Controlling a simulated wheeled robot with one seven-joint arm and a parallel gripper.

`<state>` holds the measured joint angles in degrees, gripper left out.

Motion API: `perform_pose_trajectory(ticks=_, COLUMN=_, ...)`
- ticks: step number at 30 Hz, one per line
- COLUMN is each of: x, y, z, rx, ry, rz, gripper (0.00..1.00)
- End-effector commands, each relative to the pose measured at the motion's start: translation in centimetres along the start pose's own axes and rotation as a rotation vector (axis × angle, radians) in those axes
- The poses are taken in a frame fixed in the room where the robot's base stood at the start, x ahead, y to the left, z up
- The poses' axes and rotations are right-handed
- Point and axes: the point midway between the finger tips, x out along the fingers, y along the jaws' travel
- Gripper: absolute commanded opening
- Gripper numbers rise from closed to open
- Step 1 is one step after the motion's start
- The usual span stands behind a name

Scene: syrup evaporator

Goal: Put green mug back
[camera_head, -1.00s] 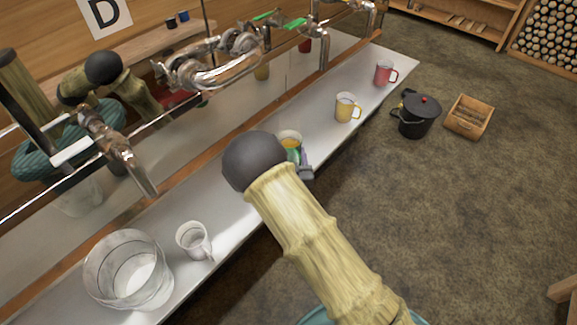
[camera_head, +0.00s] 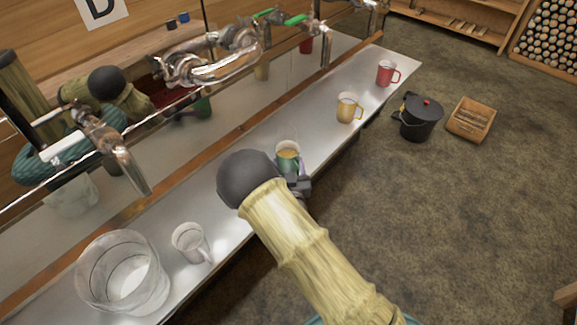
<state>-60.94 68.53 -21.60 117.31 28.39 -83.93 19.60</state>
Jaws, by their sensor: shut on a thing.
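The green mug (camera_head: 288,158) is upright at the middle of the long metal shelf, with amber liquid inside. My gripper (camera_head: 297,178) is at the mug's near right side and shut on it. The dark wrist joint and my arm hide part of the gripper and some of the shelf. I cannot tell whether the mug's base touches the shelf.
On the metal shelf (camera_head: 325,112) stand a yellow mug (camera_head: 348,108), a red mug (camera_head: 387,73), a white mug (camera_head: 189,243) and a clear bucket (camera_head: 123,274). A black pot (camera_head: 418,118) and wooden crate (camera_head: 471,119) are on the floor.

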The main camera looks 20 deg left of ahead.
Motion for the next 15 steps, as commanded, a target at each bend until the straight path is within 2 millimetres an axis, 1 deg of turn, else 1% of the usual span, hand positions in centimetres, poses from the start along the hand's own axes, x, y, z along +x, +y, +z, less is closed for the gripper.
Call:
perform_pose_trajectory(ticks=2, x=0.02, y=0.0, z=0.24, rx=0.0, ry=0.002, rz=0.0, gripper=0.19)
perform_pose_trajectory(ticks=3, x=-0.02, y=-0.01, z=0.2, rx=0.0, ry=0.0, rz=0.0, gripper=0.66)
perform_pose_trajectory(ticks=5, x=-0.02, y=-0.01, z=0.19, rx=0.0, ry=0.0, rz=0.0, gripper=0.78)
perform_pose_trajectory(ticks=6, x=-0.02, y=-0.01, z=0.19, rx=0.0, ry=0.0, rz=0.0, gripper=0.8)
perform_pose_trajectory(ticks=15, x=-0.02, y=-0.02, z=0.04, rx=0.0, ry=0.0, rz=-0.001, gripper=0.8)
